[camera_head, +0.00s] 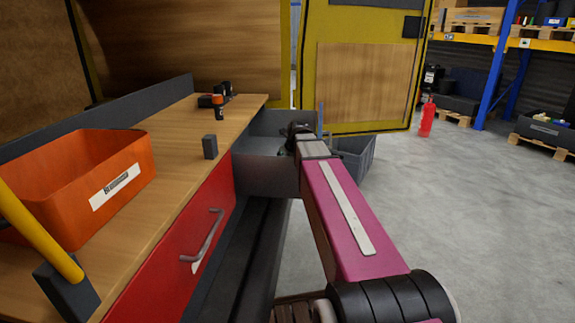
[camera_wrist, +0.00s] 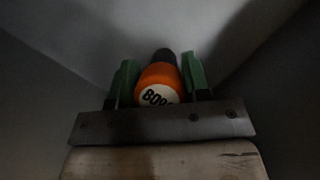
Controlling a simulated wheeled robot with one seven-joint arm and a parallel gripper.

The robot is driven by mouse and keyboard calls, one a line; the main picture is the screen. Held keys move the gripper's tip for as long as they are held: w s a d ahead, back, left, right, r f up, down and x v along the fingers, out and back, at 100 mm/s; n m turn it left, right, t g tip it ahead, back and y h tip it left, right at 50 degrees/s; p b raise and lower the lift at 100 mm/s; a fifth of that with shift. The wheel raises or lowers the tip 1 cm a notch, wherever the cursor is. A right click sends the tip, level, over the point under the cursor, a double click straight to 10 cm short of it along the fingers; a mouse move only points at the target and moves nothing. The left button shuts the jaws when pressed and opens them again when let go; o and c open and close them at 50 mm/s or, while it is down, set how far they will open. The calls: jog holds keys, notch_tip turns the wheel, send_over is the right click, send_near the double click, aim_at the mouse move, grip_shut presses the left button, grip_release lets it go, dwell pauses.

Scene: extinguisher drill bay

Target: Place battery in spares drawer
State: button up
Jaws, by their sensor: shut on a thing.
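An orange battery with a dark end and a white round label (camera_wrist: 160,84) is between the green fingers of my gripper (camera_wrist: 160,68). The gripper is shut on it. In the head view my gripper (camera_head: 287,148) is at the open grey drawer (camera_head: 262,175), which sticks out from the right side of the bench. Grey walls surround the gripper and the battery in the wrist view, so they are down inside the drawer. My arm hides the battery and part of the drawer in the head view. I cannot tell whether the battery touches the drawer floor.
The wooden bench (camera_head: 180,130) holds an orange bin (camera_head: 75,185), a small dark block (camera_head: 210,147) and an orange-and-black item (camera_head: 218,105). A red front with a handle (camera_head: 205,235) is below. A grey crate (camera_head: 357,160) stands behind my arm. The floor at right is clear.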

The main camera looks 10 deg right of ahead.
jog(key=shift+f, duration=0.15)
jog(key=o, duration=1.1)
jog(key=v, duration=1.2)
